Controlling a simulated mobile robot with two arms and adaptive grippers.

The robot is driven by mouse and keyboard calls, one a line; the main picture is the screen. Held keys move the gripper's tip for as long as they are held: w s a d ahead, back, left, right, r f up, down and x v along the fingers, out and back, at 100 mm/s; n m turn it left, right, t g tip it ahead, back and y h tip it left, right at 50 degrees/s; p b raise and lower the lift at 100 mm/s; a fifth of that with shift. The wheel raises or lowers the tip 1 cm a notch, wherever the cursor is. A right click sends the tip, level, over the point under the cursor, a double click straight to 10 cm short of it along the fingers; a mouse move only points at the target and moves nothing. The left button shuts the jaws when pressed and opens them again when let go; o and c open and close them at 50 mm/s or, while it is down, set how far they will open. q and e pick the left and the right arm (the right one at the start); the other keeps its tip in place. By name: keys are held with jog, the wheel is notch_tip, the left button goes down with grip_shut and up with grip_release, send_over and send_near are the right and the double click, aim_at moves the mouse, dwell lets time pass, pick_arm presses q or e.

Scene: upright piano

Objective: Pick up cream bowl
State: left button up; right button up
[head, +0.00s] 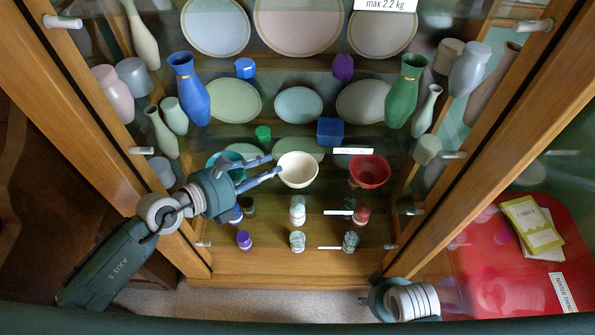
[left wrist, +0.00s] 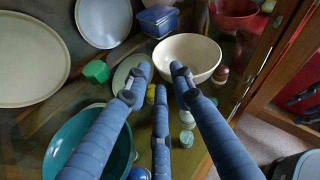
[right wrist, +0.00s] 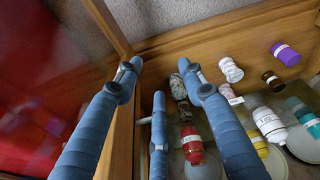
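The cream bowl (head: 297,172) stands upright on a shelf of the cabinet, between a teal bowl (head: 226,165) and a red bowl (head: 369,171). My left gripper (head: 275,165) is open and empty, its fingertips just left of the cream bowl. In the left wrist view the cream bowl (left wrist: 190,52) is ahead of the spread fingers (left wrist: 162,68); one fingertip overlaps its near side, and I cannot tell whether it touches. My right gripper (right wrist: 160,65) is open and empty, low near the cabinet's front right; its fingers are hidden in the head view.
A blue box (head: 330,131) and a green block (head: 263,133) lie behind the bowls. Small jars (head: 297,210) stand on lower shelves. Blue (head: 188,88) and green (head: 405,90) vases flank the plates. Wooden cabinet posts (head: 455,180) bound the opening. A red surface (head: 520,225) lies right.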

aim_at(283, 160)
pick_arm(q)
jog(key=shift+w+d+f, duration=0.25)
jog(key=shift+w+d, duration=0.15)
jog(key=shift+w, duration=0.05)
jog(key=b+x, duration=0.1)
jog(key=x, duration=0.4)
jog(key=shift+r, duration=0.1)
grip_shut()
pick_arm(e)
jog(key=shift+w+r, duration=0.15)
jog(key=shift+r, duration=1.75)
